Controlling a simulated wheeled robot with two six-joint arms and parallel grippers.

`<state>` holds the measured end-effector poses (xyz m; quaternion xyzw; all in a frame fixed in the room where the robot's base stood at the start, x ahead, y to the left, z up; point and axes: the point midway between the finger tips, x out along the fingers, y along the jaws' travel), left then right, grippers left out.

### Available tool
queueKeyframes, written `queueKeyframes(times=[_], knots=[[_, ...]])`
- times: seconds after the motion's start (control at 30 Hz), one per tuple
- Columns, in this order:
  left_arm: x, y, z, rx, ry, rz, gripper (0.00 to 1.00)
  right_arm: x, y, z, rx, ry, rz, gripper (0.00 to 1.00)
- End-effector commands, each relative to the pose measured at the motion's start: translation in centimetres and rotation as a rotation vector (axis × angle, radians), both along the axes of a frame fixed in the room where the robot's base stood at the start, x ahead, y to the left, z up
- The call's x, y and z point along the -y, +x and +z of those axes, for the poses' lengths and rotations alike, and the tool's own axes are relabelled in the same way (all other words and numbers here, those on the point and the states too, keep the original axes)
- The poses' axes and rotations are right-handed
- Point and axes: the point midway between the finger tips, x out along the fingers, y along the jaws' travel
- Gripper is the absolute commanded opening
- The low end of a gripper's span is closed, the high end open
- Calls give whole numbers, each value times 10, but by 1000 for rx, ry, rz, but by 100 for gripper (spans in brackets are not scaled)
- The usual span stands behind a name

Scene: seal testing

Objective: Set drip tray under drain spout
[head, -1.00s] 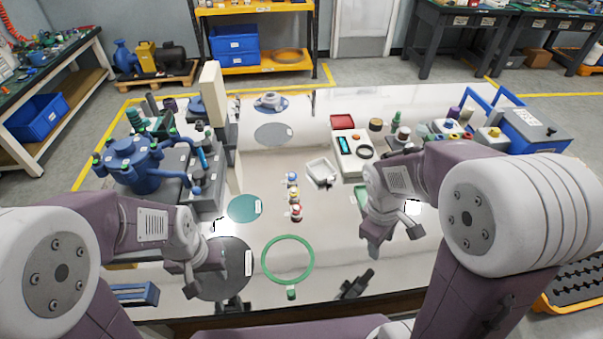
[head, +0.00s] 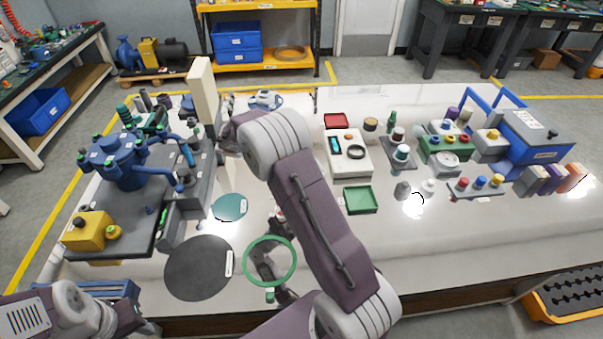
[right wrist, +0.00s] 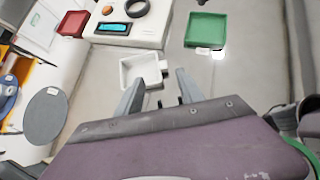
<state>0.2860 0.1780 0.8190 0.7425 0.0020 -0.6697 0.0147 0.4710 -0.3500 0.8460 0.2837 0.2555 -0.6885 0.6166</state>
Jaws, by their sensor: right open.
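A small white open tray (right wrist: 145,72) lies on the table in the right wrist view, near the fingertips. In the head view my right arm hides it. My right gripper (right wrist: 158,82) is open and empty, its fingers pointing at the tray's near side; contact cannot be judged. In the head view my right arm's links cover its fingers. The blue housing (head: 125,165) with green-capped ports and side pipes stands on a grey base at left; I cannot single out the drain spout. My left gripper (head: 128,318) is low at the bottom left, its fingers unclear.
A green tray (head: 360,199), a red tray (head: 336,121) and a white meter box (head: 348,152) stand right of my arm. A green ring (head: 270,262) and dark round mat (head: 198,268) lie at the front. The right front tabletop is clear.

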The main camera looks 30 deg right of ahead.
Motion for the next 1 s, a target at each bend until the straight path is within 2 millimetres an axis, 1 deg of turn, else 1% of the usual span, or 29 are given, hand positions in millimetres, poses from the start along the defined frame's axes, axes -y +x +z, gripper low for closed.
queueKeyframes(times=[0.17, 0.33, 0.53, 0.7, 0.8, 1.0], knots=[[0, 0, -3, 0, 0, 0, 36, 5, -1, -7, -1, 1, -2, 45], [0, 0, -10, 0, 0, 0, 36, 24, -4, -27, -1, 1, -4, 45], [0, 0, -11, 0, 0, 0, 36, 30, -5, -33, 1, 2, -2, 45], [0, 0, -20, 0, 0, 0, 36, 47, -10, -57, -1, 2, -4, 45], [0, 0, -23, 0, 0, 0, 36, 58, -10, -67, 0, 2, -4, 45], [0, 0, -21, 0, 0, 0, 36, 60, -10, -67, 2, 2, -1, 45]])
